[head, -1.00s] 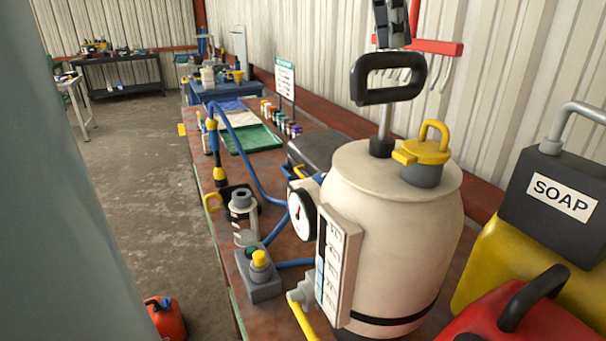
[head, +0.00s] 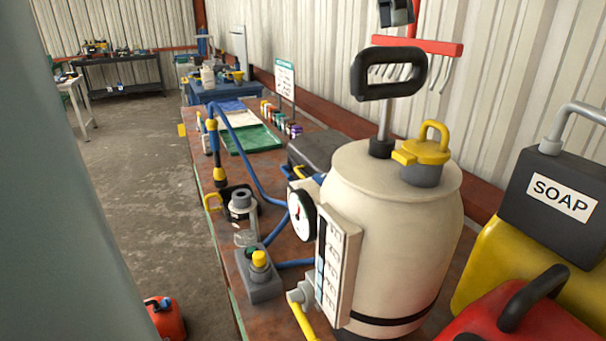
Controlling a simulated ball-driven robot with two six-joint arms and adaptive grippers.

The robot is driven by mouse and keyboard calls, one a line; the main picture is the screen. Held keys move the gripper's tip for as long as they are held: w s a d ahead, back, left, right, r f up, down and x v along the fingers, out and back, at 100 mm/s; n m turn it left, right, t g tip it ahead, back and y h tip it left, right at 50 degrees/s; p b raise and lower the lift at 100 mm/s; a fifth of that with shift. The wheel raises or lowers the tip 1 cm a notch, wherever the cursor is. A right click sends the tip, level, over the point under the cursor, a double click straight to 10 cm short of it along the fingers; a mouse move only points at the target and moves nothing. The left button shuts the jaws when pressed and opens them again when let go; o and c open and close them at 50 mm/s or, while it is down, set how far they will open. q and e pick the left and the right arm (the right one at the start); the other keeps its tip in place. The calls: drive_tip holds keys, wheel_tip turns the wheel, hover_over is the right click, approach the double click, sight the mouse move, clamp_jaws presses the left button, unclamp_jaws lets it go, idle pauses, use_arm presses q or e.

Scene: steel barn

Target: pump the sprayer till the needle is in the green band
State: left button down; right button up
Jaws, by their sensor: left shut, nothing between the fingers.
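The sprayer (head: 385,225) is a cream tank with a black band low on it, standing upright on the bench. Its black loop pump handle (head: 390,93) is raised on a grey rod above the lid. A yellow cap (head: 425,152) sits beside the rod. The round white gauge (head: 301,216) is on the tank's left side, turned nearly edge-on; a dark needle shows, but I cannot tell which band it is in. My left gripper (head: 396,14), dark grey, is at the top edge above the handle, apart from it, shut and empty. My right gripper is out of view.
A black-and-yellow SOAP container (head: 555,195) and a red can (head: 525,315) stand close on the right. A grey box with a yellow button (head: 259,262) and a blue hose (head: 245,165) lie left of the tank. A red hook rack (head: 420,47) is on the wall behind.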

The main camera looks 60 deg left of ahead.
use_arm(q)
drive_tip(key=shift+f, duration=0.15)
drive_tip(key=shift+f+b, duration=0.35)
drive_tip(key=shift+f, duration=1.6)
drive_tip(key=shift+r+p, duration=0.4)
drive_tip(key=shift+r, duration=3.05)
